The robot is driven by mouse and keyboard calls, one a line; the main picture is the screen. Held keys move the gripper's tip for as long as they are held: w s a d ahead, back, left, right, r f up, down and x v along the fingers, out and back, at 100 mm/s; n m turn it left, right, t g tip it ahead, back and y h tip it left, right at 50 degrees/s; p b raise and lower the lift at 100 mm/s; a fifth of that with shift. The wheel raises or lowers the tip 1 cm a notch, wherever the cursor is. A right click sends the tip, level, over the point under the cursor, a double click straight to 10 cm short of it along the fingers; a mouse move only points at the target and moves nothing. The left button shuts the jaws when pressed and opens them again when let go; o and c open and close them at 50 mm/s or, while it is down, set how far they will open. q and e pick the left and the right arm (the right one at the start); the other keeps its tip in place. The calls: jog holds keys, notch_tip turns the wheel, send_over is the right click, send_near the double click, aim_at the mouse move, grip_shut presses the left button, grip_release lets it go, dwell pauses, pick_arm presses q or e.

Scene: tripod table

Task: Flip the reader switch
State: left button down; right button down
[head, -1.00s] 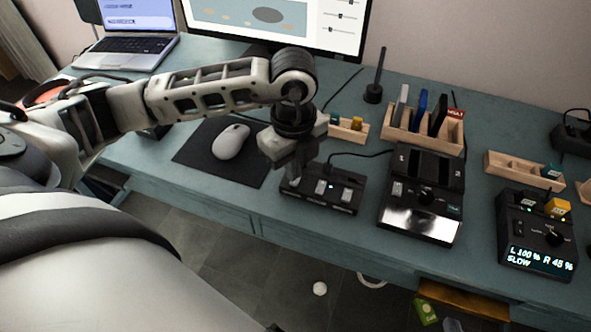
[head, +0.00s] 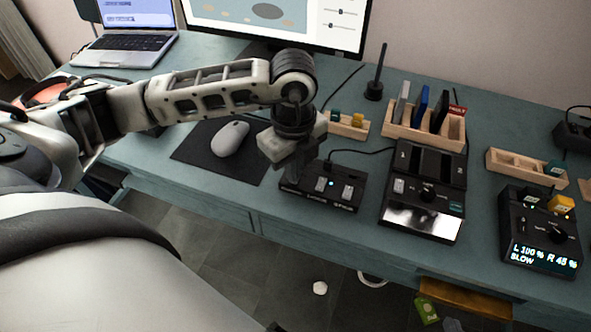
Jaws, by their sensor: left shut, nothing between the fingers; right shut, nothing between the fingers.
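A black switch box (head: 318,196) with a row of pale rocker switches lies near the table's front edge. Its middle switch (head: 321,183) and right switch (head: 348,192) show, with a small blue light lit between them. The labels on its front are too small to read. My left gripper (head: 292,174) points down over the left end of the box and hides the switch there. It is shut and empty; whether its tips touch the box I cannot tell. My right gripper is not in view.
A two-slot black device (head: 425,200) stands right of the box, with a wooden rack (head: 398,133) behind it. A display unit (head: 540,238) is further right. A mouse (head: 230,138) on a black pad lies left. A monitor (head: 285,22) stands behind.

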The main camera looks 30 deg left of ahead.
pick_arm(q)
jog(key=shift+f, duration=0.3)
jog(key=shift+r, duration=0.15)
jog(key=shift+r+p, duration=2.55)
jog(key=shift+r, duration=0.9)
